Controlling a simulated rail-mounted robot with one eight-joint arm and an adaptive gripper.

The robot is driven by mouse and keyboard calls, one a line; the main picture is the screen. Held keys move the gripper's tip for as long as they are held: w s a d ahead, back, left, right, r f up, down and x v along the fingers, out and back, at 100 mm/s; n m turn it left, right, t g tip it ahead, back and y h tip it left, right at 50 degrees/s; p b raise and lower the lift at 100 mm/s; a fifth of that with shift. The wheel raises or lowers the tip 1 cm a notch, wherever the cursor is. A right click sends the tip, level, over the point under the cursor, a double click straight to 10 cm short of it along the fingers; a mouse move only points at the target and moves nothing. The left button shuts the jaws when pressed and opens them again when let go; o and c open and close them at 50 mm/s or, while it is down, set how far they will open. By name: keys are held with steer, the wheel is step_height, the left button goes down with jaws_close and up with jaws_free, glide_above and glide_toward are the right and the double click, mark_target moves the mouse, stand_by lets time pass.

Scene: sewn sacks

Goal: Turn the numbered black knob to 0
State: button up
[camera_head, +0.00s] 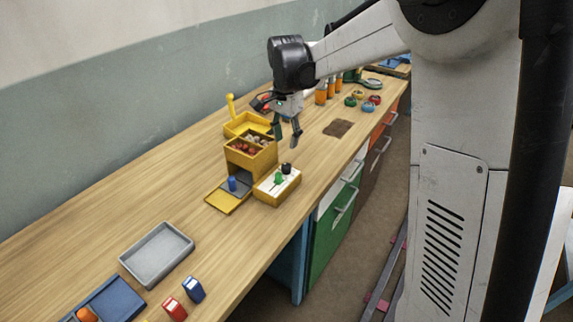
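A black knob (286,168) stands on the white top of a small yellow box (277,188) near the bench's front edge. Its number marks are too small to read here. A green knob (279,179) sits beside it on the same top. My gripper (286,140) hangs above and behind the box, pointing down. Its two fingers are apart with nothing visible between them. It is not touching the black knob.
Next to the knob box is a yellow bin (249,158) of round items, with a blue cylinder (232,184) in front. A grey tray (157,255) lies nearer. Jars (321,95) and coloured rings (368,106) stand farther back. A brown patch (338,128) lies on otherwise clear bench.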

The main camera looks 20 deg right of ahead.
mark_target(286, 165)
step_height(286, 165, down, 11)
steer(key=shift+r, duration=0.2)
stand_by(0.3)
jaws_close()
steer(key=shift+n+b, duration=0.9)
steer(key=shift+n, duration=0.5)
jaws_free()
